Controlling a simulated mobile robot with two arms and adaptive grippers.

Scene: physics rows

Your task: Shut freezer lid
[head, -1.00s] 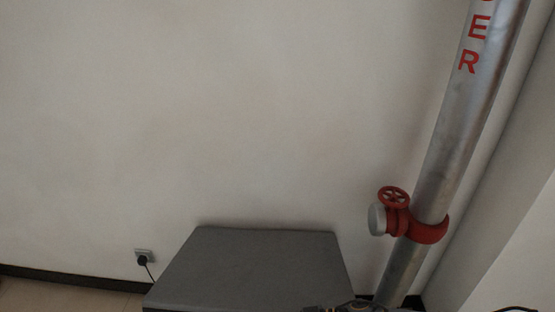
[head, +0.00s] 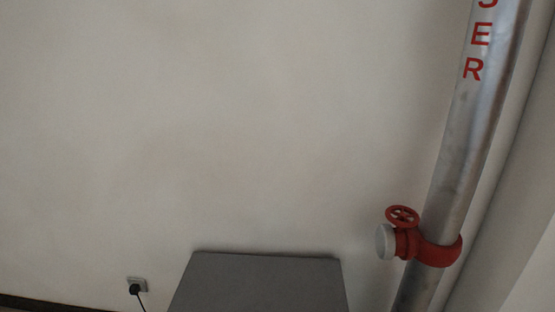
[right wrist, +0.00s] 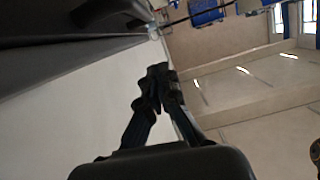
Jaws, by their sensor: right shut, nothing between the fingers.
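The freezer lid (head: 262,285) is a flat dark grey panel at the bottom middle of the head view. Its near part is cut off by the picture's edge, so I cannot tell whether it is fully down. My right gripper (right wrist: 158,78) shows in the right wrist view with its fingertips together and nothing between them. A dark panel (right wrist: 60,45) lies to its upper left, above a pale surface (right wrist: 75,115) that is probably the freezer's side. I cannot tell whether the fingers touch either one. My left gripper is in neither view.
A silver pipe (head: 465,150) with a red valve (head: 403,215) stands right of the lid. A wall socket with a black plug (head: 136,288) is at the lower left. The right wrist view shows open floor (right wrist: 265,120) and blue objects (right wrist: 207,12) farther off.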

